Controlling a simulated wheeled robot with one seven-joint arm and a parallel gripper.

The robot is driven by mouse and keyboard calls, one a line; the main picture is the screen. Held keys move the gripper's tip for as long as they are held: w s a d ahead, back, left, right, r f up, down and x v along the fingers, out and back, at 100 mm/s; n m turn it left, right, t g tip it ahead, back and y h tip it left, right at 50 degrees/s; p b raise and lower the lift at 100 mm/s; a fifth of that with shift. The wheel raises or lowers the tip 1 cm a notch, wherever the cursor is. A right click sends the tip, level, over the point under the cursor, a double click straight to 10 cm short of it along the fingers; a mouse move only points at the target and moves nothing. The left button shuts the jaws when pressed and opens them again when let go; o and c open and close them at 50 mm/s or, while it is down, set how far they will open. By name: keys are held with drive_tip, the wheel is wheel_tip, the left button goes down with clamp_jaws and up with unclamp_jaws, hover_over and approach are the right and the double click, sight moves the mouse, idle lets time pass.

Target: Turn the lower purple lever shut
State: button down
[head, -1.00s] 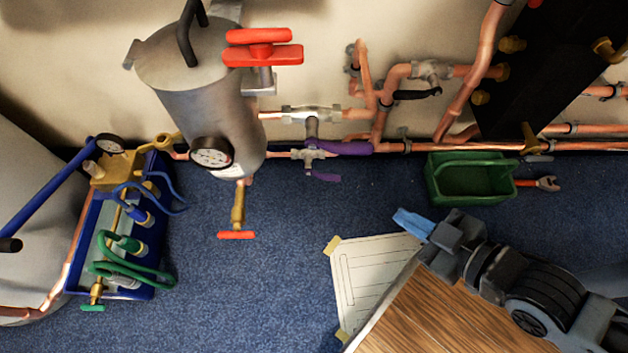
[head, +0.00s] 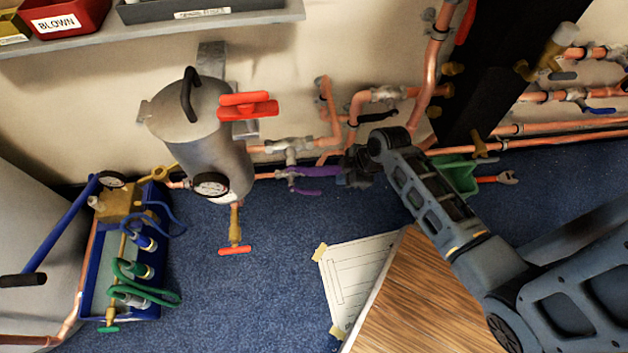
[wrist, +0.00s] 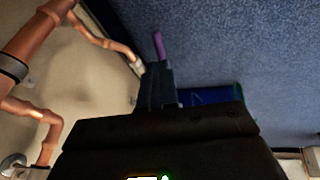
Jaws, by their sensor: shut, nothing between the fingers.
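Two purple levers sit on the copper pipework right of the grey tank in the head view. The upper purple lever (head: 318,171) points right, and its right end meets my wrist in the picture. The lower purple lever (head: 305,191) is a smaller piece just below it, also pointing right. My gripper (head: 345,178) is dark and small at the right of both levers. In the wrist view my gripper (wrist: 155,68) is shut and empty, its fingertips just short of a purple lever (wrist: 158,45). I cannot tell which lever that is, or whether they touch.
The grey tank (head: 205,135) with a red handle and gauge stands left of the levers. Copper pipes (head: 330,110) run above and behind my gripper. A green crate (head: 460,172) is partly hidden by my arm. Blue floor below the levers is open, left of a wooden table (head: 400,300).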

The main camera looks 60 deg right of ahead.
drive_tip(key=w+r+n+y+p, duration=0.1)
drive_tip(key=w+r+y, duration=0.1)
drive_tip(key=w, duration=0.1)
drive_tip(key=b, duration=0.6)
approach(311, 191)
drive_tip(key=shift+g, duration=0.3)
drive_tip(key=x, duration=0.6)
drive_tip(key=shift+w+a+f, duration=0.15)
drive_tip(key=shift+w+f, duration=0.1)
drive_tip(key=shift+w, duration=0.1)
